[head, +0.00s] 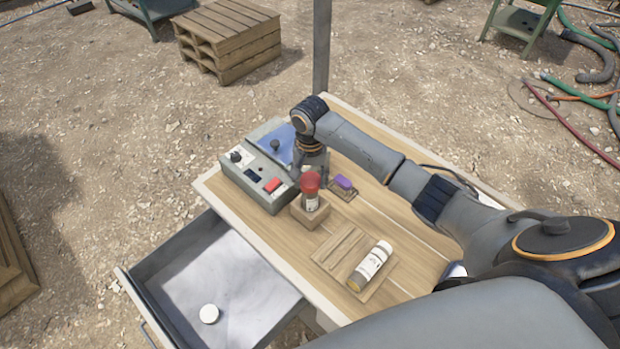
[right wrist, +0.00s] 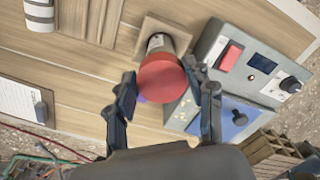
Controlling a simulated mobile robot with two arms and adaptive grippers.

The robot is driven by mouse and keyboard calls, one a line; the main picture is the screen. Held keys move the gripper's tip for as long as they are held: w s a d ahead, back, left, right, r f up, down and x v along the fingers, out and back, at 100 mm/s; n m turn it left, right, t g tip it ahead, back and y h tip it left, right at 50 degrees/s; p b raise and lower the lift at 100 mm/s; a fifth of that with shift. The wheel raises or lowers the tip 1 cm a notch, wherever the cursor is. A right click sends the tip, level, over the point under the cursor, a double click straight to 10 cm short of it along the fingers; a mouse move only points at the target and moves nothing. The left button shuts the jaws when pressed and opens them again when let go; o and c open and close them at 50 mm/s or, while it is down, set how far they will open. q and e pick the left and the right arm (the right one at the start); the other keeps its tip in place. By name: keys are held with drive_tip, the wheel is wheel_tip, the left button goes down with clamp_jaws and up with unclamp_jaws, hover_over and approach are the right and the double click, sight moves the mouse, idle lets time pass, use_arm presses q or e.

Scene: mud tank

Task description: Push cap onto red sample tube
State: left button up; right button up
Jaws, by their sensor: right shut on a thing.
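The red cap (head: 310,181) is over the top of a sample tube with a pale label (head: 311,202). The tube stands upright in a square wooden block (head: 309,219) on the table. My right gripper (head: 312,176) reaches down from above and is shut on the red cap. In the right wrist view the red cap (right wrist: 163,79) sits between the two fingers of the gripper (right wrist: 160,86), with the tube (right wrist: 160,43) and block behind it. I cannot tell how far the cap is seated on the tube. My left gripper is not in view.
A grey control box (head: 246,180) with a red switch and blue lid is close left of the block. A purple item (head: 344,182) lies right of it. A white bottle (head: 371,262) lies on a grooved wooden board in front.

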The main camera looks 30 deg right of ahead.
drive_tip(key=shift+f, duration=0.8)
idle(0.8)
drive_tip(key=o, duration=1.3)
drive_tip(key=shift+r, duration=0.1)
drive_tip(key=shift+r, duration=3.4)
clamp_jaws()
